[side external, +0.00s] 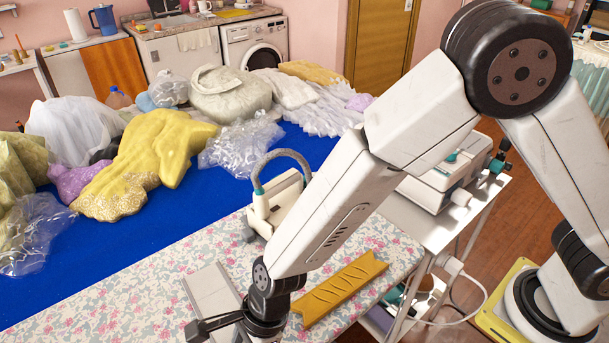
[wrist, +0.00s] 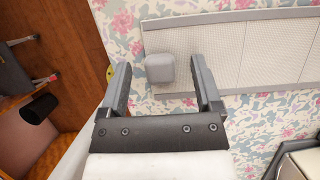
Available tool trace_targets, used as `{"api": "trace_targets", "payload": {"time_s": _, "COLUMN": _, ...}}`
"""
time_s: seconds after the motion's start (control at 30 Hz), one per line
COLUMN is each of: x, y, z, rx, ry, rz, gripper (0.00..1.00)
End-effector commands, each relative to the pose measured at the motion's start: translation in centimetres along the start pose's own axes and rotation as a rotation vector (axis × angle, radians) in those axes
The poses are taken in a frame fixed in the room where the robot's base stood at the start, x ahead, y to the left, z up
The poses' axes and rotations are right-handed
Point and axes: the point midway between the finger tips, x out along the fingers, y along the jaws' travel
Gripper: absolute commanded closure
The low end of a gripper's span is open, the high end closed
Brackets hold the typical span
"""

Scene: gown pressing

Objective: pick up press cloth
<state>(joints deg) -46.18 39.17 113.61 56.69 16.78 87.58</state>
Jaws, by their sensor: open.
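My gripper (wrist: 160,62) is open in the wrist view, with its two dark fingers apart and pointing toward the flowered board. A small pale grey folded block, which looks like the press cloth (wrist: 160,69), shows between the fingers. It lies at the near end of a long pale sectioned panel (wrist: 245,52). I cannot tell whether the fingers are level with it or above it; no contact shows. In the side external view my gripper (side external: 205,325) is low at the bottom edge, partly cut off, beside the pale panel (side external: 208,290). The block is hidden there.
A yellow ridged strip (side external: 340,288) lies on the flowered board (side external: 145,300) right of my wrist. A white iron-like device with a hose (side external: 280,200) stands behind. A yellow gown (side external: 150,160) and several bagged garments cover the blue table (side external: 125,235). A white cart (side external: 425,220) stands right.

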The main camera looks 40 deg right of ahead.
Motion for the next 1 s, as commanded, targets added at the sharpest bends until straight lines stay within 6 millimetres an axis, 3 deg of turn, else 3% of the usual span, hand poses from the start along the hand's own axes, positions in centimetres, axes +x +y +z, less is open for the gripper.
{"api": "trace_targets", "payload": {"time_s": 0.27, "x": -0.03, "y": 0.00, "z": 0.00, "rx": 0.000, "ry": 0.000, "rz": 0.000, "gripper": 0.18}}
{"api": "trace_targets", "payload": {"time_s": 0.53, "x": -0.04, "y": 0.00, "z": 0.00, "rx": 0.000, "ry": 0.000, "rz": 0.000, "gripper": 1.00}}
{"api": "trace_targets", "payload": {"time_s": 1.0, "x": -0.35, "y": -0.02, "z": 0.16, "rx": -0.001, "ry": -0.001, "rz": 0.000, "gripper": 1.00}}
